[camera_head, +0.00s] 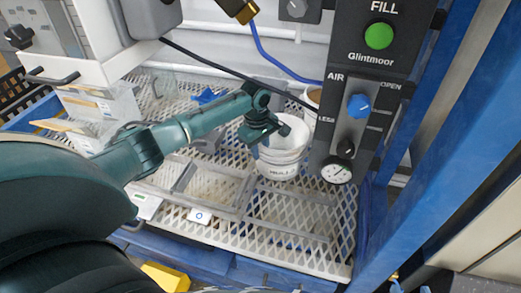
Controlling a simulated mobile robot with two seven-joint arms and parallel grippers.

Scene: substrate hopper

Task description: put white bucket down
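The white bucket (281,166) is near the middle of the view, with dark lettering on its front. It looks upright over the white mesh shelf (295,215). I cannot tell whether its base touches the mesh. My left arm reaches in from the left, and its dark green gripper (268,131) is at the bucket's upper left rim. The gripper overlaps the rim and hides part of the opening. Whether its fingers are closed on the rim is not clear. My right gripper is not in view.
A control panel (364,128) with a green FILL button (379,36), blue knob (358,105) and gauge (336,171) stands close right of the bucket. Another white container (311,100) is partly hidden behind. Blue posts flank the right side. Mesh in front of the bucket is clear.

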